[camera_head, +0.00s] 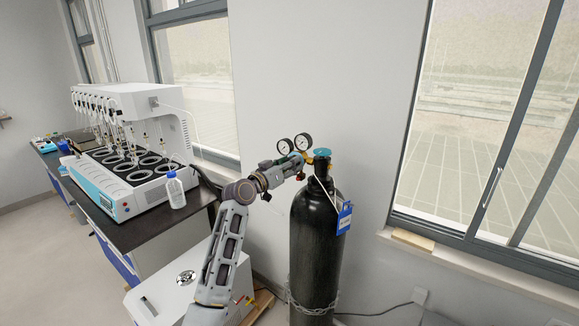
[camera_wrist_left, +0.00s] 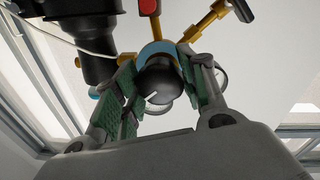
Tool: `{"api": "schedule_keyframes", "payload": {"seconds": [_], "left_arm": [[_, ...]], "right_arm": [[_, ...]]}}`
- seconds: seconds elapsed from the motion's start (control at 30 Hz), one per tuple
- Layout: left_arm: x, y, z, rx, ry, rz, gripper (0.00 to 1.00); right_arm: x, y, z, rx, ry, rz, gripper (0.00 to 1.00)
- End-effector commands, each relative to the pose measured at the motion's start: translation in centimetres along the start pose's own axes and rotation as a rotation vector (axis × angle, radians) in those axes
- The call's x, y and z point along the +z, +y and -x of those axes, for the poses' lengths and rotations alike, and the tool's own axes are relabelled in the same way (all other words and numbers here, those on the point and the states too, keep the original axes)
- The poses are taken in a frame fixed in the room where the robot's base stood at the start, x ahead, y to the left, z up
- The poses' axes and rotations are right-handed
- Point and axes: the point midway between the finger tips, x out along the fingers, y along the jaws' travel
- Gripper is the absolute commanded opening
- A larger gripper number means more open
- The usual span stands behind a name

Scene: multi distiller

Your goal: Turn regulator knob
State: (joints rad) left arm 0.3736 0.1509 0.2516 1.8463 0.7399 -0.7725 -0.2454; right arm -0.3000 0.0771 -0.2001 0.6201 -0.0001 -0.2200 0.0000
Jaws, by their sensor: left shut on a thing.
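The black regulator knob (camera_wrist_left: 158,86) with a white mark sits between the green-padded fingers of my left gripper (camera_wrist_left: 160,72) in the left wrist view. My left gripper is shut on the knob. In the head view my left gripper (camera_head: 289,167) reaches the regulator from the left and hides the knob. The regulator's two round gauges (camera_head: 303,142) stand above the gripper. The regulator is fitted at the top of the tall black gas cylinder (camera_head: 314,245), beside its blue valve handwheel (camera_head: 322,152). My right gripper is not in view.
A blue tag (camera_head: 345,217) hangs on the cylinder, and a chain (camera_head: 311,309) circles its lower part. A white multi-distiller (camera_head: 133,185) and a blue-capped bottle (camera_head: 175,191) stand on the dark bench at left. A wall and windows lie behind.

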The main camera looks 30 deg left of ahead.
Motion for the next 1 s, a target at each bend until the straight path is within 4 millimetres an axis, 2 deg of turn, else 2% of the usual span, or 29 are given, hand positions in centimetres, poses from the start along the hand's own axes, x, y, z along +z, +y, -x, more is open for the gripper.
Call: {"api": "schedule_keyframes", "payload": {"seconds": [0.7, 1.0], "left_arm": [[0.07, 0.05, -0.01, -0.005, 0.038, 0.569, 0.18], [0.06, 0.08, -0.01, -0.005, 0.047, 0.714, 0.18]], "right_arm": [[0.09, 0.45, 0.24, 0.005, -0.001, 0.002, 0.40], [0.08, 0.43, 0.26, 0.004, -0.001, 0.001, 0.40]]}}
